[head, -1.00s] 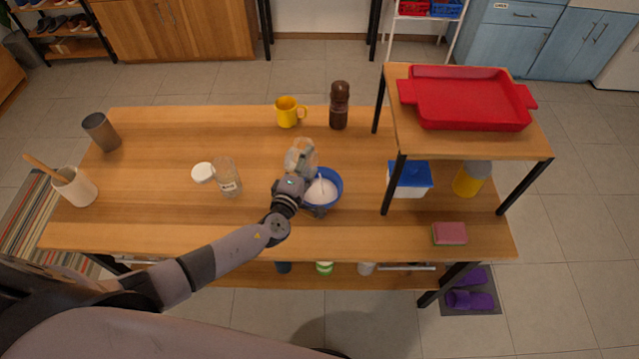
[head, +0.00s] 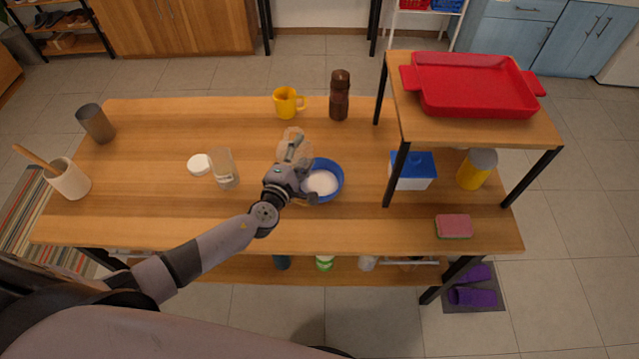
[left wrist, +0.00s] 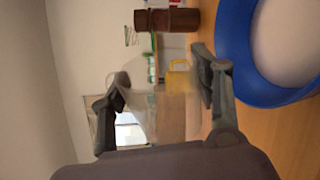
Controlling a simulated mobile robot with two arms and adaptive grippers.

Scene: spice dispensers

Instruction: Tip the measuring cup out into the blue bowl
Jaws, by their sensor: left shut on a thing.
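The measuring cup (head: 293,142) is clear and looks empty. My left gripper (head: 292,170) is shut on it and holds it up just left of and behind the blue bowl. The cup (left wrist: 168,112) also shows, faint and see-through, between the fingers of my left gripper (left wrist: 160,95) in the left wrist view. Its exact tilt is hard to tell. The blue bowl (head: 341,181) stands on the table with white contents inside, partly hidden by the gripper. Its rim (left wrist: 238,72) is close at the right in the left wrist view. My right gripper is not in view.
A clear jar (head: 224,170) and a white lid (head: 199,164) stand left of my gripper. A yellow mug (head: 286,103) and a brown bottle (head: 340,96) are behind. A raised shelf (head: 410,125) with a red tray (head: 470,85) stands at right. The front left table is clear.

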